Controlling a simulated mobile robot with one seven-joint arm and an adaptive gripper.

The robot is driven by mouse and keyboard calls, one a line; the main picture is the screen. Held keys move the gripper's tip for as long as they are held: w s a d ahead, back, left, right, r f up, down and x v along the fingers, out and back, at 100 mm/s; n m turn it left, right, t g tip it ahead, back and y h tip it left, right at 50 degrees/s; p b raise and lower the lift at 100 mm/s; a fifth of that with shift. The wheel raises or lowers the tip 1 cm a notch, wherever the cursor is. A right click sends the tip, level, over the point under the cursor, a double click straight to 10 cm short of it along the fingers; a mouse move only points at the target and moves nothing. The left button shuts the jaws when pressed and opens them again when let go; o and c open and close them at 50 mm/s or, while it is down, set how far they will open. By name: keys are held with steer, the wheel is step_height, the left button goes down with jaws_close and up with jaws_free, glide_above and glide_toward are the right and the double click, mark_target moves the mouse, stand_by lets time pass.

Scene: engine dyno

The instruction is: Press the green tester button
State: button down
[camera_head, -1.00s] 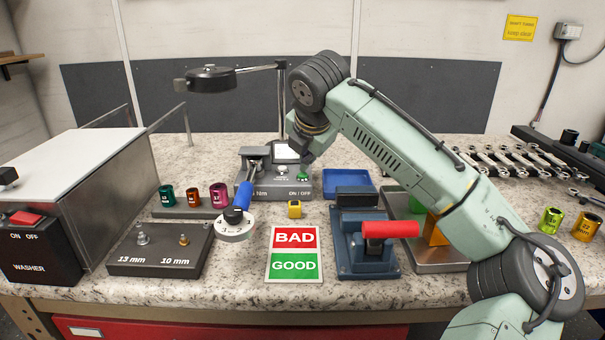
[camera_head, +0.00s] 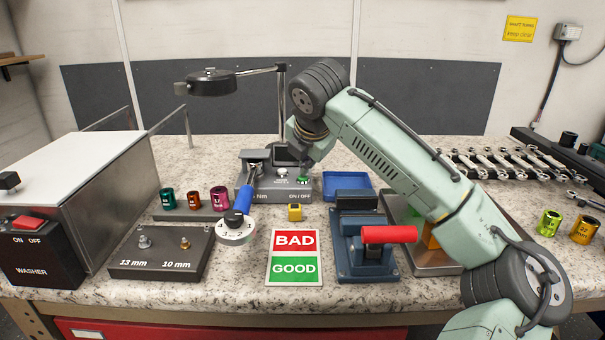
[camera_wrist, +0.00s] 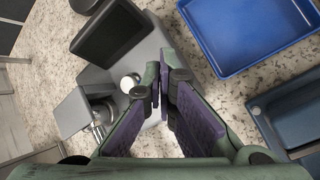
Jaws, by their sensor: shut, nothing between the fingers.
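The grey tester (camera_head: 265,193) stands at the back middle of the bench, marked ON/OFF on its front right. Its green button (camera_head: 303,181) shows just below the end of my arm in the head view. In the wrist view, the tester body (camera_wrist: 152,50) lies under my gripper (camera_wrist: 165,88), with a dark screen (camera_wrist: 108,32) and a white round knob (camera_wrist: 130,82) left of the fingertips. My gripper is shut and empty, its tips over the tester's button side. The fingers hide the green button in the wrist view, so I cannot tell whether they touch it.
A blue tray (camera_head: 348,183) lies right of the tester. A blue-handled tool with a numbered dial (camera_head: 235,228) leans in front. A lamp arm (camera_head: 212,84) hangs behind.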

mark_target(306, 176)
steer(key=shift+r, duration=0.25)
step_height(306, 176, up, 5)
steer(key=p, duration=0.5)
steer(key=shift+f, duration=0.2)
steer(key=shift+r, duration=0.7)
steer(key=shift+s+f, duration=0.1)
steer(key=shift+f, duration=0.05)
